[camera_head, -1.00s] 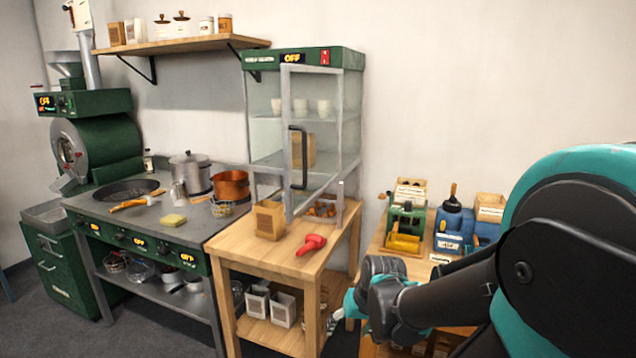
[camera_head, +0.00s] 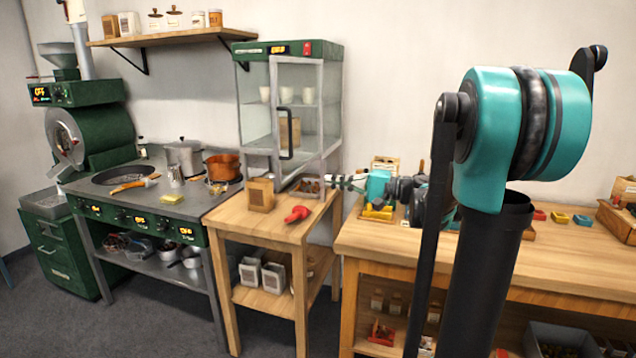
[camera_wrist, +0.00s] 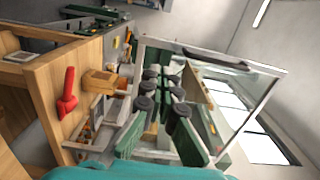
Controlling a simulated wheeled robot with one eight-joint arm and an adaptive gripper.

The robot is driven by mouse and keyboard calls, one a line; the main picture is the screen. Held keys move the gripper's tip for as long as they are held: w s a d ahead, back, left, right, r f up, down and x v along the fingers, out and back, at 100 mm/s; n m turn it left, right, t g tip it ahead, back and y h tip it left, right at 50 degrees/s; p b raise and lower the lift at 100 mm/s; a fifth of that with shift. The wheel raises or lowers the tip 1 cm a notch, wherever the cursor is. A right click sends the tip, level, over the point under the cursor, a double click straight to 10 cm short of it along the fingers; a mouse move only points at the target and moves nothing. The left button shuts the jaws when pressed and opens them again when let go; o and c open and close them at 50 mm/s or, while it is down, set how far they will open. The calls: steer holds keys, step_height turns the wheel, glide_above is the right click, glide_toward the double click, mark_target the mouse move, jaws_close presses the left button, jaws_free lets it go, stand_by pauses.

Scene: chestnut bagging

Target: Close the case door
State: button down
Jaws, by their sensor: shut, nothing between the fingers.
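The display case (camera_head: 325,50) with a green top stands on the small wooden table. Its glass door (camera_head: 275,85), framed in grey with a black handle (camera_head: 285,133), stands partly open, swung out toward the viewer. The door frame (camera_wrist: 238,65) and handle also show in the wrist view. My gripper (camera_head: 329,182) is shut and empty, pointing left beside the lower right of the case. In the wrist view, my gripper (camera_wrist: 163,86) has its fingers in front of the door; I cannot tell whether they touch it.
A tray of chestnuts (camera_head: 309,186) sits under the door. A workbench (camera_head: 400,250) is at right, a stove (camera_head: 200,205) at left.

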mark_target(281, 175)
steer(key=x, duration=1.3)
steer(key=shift+a, duration=0.1)
steer(key=shift+a, duration=0.15)
